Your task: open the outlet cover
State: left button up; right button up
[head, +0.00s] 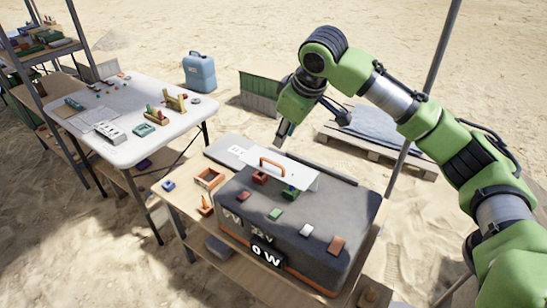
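The outlet cover appears to be the white panel (299,178) with an orange handle (272,164), at the back of the top of a dark grey box (330,210). The panel looks slightly raised over the box top, but I cannot tell how far open it is. My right gripper (283,134) hangs above and behind the handle, apart from it and holding nothing that I can see. Its fingers are small and partly hidden by the wrist, so their opening is unclear. My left gripper is not in view.
A white table (165,100) with parts stands at left. A pole (437,75) rises behind my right arm.

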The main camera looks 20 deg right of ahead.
aim_at(273, 164)
jog(key=p+x, duration=0.1)
jog(key=x, duration=1.2)
jog(key=shift+a, duration=0.1)
jog(key=shift+c, duration=0.4)
grip_shut()
